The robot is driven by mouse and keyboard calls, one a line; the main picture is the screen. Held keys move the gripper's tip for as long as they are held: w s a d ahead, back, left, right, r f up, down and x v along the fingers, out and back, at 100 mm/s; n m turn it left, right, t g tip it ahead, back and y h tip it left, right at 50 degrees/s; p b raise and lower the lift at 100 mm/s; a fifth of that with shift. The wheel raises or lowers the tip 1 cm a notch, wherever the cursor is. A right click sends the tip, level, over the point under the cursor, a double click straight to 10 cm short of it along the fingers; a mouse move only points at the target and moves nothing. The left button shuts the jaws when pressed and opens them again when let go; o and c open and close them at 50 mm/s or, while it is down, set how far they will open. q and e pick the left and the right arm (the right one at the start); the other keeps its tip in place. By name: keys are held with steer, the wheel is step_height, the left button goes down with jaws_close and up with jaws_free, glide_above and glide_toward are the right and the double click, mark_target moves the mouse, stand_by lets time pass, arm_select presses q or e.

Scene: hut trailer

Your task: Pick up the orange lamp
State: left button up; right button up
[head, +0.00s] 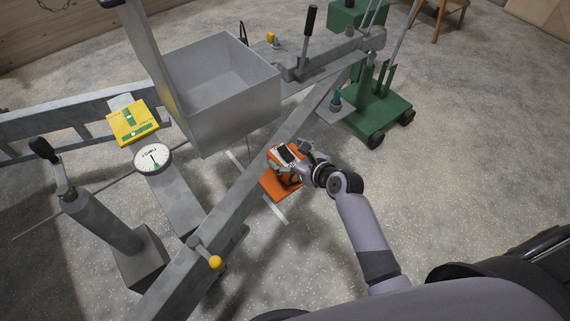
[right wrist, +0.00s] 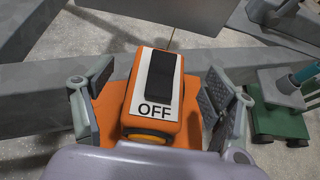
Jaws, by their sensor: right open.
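The orange lamp (right wrist: 141,62) has a white face with a black panel and the word OFF. It stands between the two fingers of my right gripper (right wrist: 158,92) in the right wrist view, with visible gaps on both sides. In the head view the lamp (head: 286,156) sits on an orange plate (head: 279,188) beside the grey trailer beam, partly hidden by my right gripper (head: 291,160). My right gripper is open around the lamp. My left gripper is not in view.
The grey trailer beam (head: 235,192) runs diagonally just left of the lamp. A grey metal box (head: 235,107) stands behind it. A green wheeled stand (head: 378,115) is at the right, with open speckled floor beyond. A yellow level (head: 133,121) and a round dial (head: 152,159) are at left.

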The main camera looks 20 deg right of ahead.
steer(key=b+x, duration=0.1)
steer(key=x, duration=0.5)
steer(key=shift+d+f, duration=0.1)
steer(key=shift+d, duration=0.05)
steer(key=shift+s, duration=0.1)
steer(key=shift+c, duration=0.3)
steer(key=c, duration=1.4)
